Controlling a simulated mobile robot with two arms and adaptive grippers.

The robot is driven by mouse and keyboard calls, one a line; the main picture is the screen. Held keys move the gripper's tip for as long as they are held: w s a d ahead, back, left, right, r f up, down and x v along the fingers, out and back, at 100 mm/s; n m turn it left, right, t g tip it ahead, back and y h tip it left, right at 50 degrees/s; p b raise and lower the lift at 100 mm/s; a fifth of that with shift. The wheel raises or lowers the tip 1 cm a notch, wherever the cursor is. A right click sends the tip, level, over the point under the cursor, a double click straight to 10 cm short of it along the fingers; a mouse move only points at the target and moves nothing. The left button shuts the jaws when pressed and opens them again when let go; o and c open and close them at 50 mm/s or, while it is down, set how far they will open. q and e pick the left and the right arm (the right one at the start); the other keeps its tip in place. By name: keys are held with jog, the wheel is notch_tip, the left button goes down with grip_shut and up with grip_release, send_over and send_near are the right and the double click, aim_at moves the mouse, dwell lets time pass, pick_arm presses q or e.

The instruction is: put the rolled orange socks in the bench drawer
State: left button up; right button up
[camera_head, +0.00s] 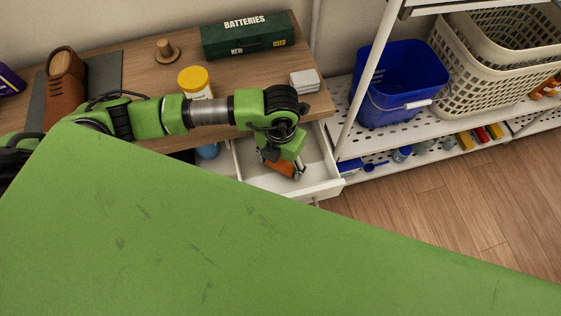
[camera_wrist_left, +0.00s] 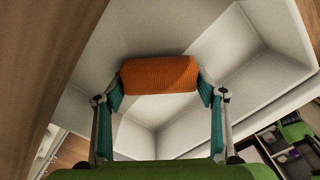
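The rolled orange socks (camera_wrist_left: 159,74) sit between the two fingers of my left gripper (camera_wrist_left: 160,88) in the left wrist view, with a finger pad against each end. In the head view the socks (camera_head: 279,165) show partly below the gripper (camera_head: 284,170), over the inside of the open white bench drawer (camera_head: 322,188). The wrist view shows the pale drawer interior (camera_wrist_left: 215,113) around and beneath the socks. I cannot tell whether they touch the drawer floor. My right gripper is not in view.
The wooden bench top (camera_head: 235,72) holds a green batteries box (camera_head: 246,37), a yellow-lidded jar (camera_head: 194,82), a brown shoe (camera_head: 66,90) and white coasters (camera_head: 304,81). Shelving at right carries a blue bucket (camera_head: 400,85) and cream baskets (camera_head: 475,75). Wooden floor (camera_head: 430,200) is clear at right.

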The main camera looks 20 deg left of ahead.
aim_at(281, 162)
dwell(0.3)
pick_arm(q)
jog(key=shift+r, duration=0.6)
notch_tip(281, 162, up, 11)
jog(key=shift+r+b, duration=0.1)
jog(key=shift+b, duration=0.6)
